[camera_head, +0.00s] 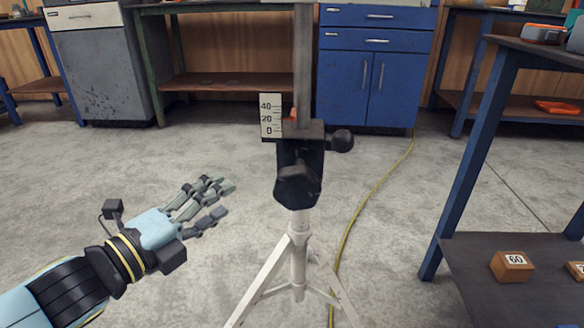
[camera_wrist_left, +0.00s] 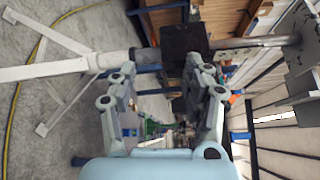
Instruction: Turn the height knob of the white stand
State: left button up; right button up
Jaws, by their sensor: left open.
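The white stand (camera_head: 298,262) is a tripod in the middle of the head view, with a black block (camera_head: 298,165) on top. A black round knob (camera_head: 342,140) sticks out on the block's right side, and a larger black lobed knob (camera_head: 297,186) faces me on its front. I cannot tell which one sets the height. My left gripper (camera_head: 224,199) is open and empty, left of the block and apart from it. In the left wrist view the stand (camera_wrist_left: 45,68) lies sideways, its black block (camera_wrist_left: 183,40) beyond the open fingers (camera_wrist_left: 163,80). My right gripper is not in view.
A grey post (camera_head: 304,60) rises from the block, beside a white scale (camera_head: 270,116) marked 0, 20, 40. A blue-legged table (camera_head: 463,165) stands at right, with a block marked 60 (camera_head: 512,266) on its shelf. A yellow cable (camera_head: 368,200) crosses the floor. The floor at left is clear.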

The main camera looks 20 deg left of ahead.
aim_at(282, 172)
pick_arm(q)
notch_tip(282, 172, up, 6)
jog(key=d+m+g+h, duration=0.2)
jog(key=m+g+h, duration=1.05)
jog(key=m, duration=1.45)
jog(key=shift+t, duration=0.25)
jog(key=b+x, duration=0.1)
jog(key=x, duration=0.4)
jog(key=b+x, duration=0.1)
jog(key=x, duration=0.4)
jog(key=shift+w+d+r, duration=0.15)
jog(key=shift+w, duration=0.15)
jog(key=shift+w+d+b, duration=0.15)
jog(key=shift+d+b, duration=0.15)
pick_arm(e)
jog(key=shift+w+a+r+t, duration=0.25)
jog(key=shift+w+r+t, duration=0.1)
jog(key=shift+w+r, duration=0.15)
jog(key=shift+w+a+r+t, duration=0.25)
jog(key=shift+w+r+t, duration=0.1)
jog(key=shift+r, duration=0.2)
pick_arm(q)
jog(key=shift+r, duration=0.1)
grip_shut()
